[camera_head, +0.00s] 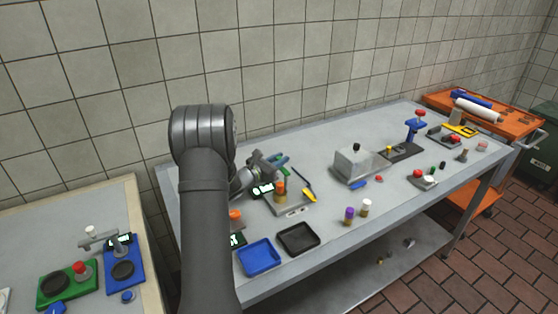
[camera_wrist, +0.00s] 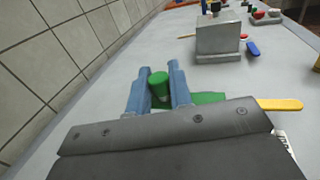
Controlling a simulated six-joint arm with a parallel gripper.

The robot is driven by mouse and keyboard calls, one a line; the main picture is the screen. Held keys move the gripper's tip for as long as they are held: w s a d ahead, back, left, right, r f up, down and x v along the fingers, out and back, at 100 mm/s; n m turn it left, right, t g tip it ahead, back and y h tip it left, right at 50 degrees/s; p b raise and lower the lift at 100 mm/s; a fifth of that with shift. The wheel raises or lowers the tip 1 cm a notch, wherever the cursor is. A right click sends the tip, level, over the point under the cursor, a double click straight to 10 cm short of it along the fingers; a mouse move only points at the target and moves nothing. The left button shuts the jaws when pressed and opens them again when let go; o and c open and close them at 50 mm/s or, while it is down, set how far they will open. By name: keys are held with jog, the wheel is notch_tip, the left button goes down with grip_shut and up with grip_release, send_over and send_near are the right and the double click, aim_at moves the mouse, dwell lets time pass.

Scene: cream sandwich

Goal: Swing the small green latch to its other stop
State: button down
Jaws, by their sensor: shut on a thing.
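The small green latch shows in the wrist view as an upright green knob (camera_wrist: 159,84), with a flat green part (camera_wrist: 207,98) low beside it to the right. My gripper (camera_wrist: 160,92) has its two blue-grey fingers on either side of the knob and is shut on it.
A grey block (camera_head: 353,164) stands to the right of my gripper. A yellow-ended tool (camera_head: 308,195) lies close by. A blue tray (camera_head: 259,256) and a black tray (camera_head: 298,238) are near the front edge. The tiled wall is close behind the table.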

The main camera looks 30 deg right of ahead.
jog(key=shift+s+a+n+t+y, duration=0.1)
jog(key=shift+a+n+t+y, duration=0.35)
jog(key=shift+n+t, duration=0.55)
jog(key=shift+s+a+n+t+y, duration=0.1)
jog(key=shift+a+n+t+y, duration=0.1)
jog(key=shift+n+t+y, duration=0.75)
jog(key=shift+s+a+n+t+y, duration=0.1)
jog(key=shift+a+n+t+y, duration=0.3)
jog(key=shift+t, duration=1.05)
jog(key=c, duration=1.4)
grip_release()
jog(key=shift+o, duration=0.2)
jog(key=v, duration=1.2)
jog(key=shift+w, duration=0.1)
